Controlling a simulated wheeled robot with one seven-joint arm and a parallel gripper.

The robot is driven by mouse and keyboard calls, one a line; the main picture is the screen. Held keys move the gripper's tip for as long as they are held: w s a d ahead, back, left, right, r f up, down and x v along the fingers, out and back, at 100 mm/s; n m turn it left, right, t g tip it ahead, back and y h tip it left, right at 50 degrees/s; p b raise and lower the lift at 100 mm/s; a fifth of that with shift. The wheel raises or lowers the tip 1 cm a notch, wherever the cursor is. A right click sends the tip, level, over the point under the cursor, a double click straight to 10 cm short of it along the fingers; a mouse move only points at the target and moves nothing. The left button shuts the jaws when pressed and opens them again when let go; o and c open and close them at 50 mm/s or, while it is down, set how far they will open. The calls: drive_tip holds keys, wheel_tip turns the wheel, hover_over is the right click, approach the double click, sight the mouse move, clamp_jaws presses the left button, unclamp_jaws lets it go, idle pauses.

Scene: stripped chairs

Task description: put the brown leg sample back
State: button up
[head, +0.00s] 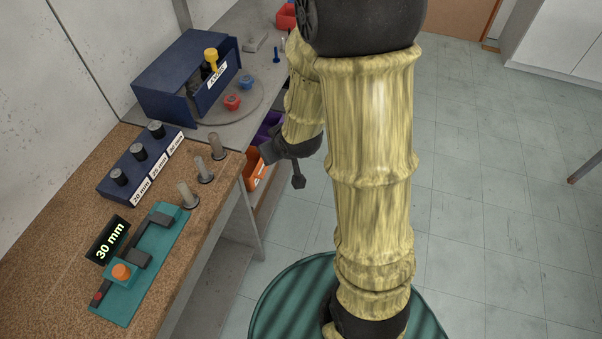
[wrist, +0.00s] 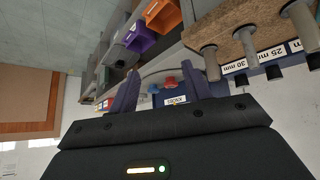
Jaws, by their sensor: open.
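Three upright leg samples stand in a row along the right edge of the brown bench: a near one (head: 187,194), a middle one (head: 203,170) and a far one (head: 217,146). All look grey-brown, and I cannot tell which is the brown one. In the wrist view, which is upside down, they also show: near (wrist: 300,22), middle (wrist: 245,40), far (wrist: 210,64). My gripper (head: 282,166) is off the bench edge, right of the samples. Its jaws (wrist: 157,90) are open with nothing seen between them.
A blue block (head: 112,186) with black-topped pegs has size labels. A teal gauge (head: 165,248) with an orange knob stands beside a display (head: 107,240) reading 30 mm. A blue box (head: 165,85) and knobs stand behind. Orange (head: 254,170) and purple bins sit below. Floor is clear at right.

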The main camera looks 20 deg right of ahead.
drive_tip(key=s+d+r+m+g, duration=0.1)
drive_tip(key=s+r+g, duration=0.1)
drive_tip(key=s, duration=0.4)
drive_tip(key=s+d+r+m+g+h, duration=0.1)
drive_tip(key=s+g, duration=0.2)
drive_tip(key=s, duration=0.3)
drive_tip(key=shift+s+r+m, duration=0.35)
drive_tip(key=shift+m, duration=0.05)
drive_tip(key=shift+w, duration=0.1)
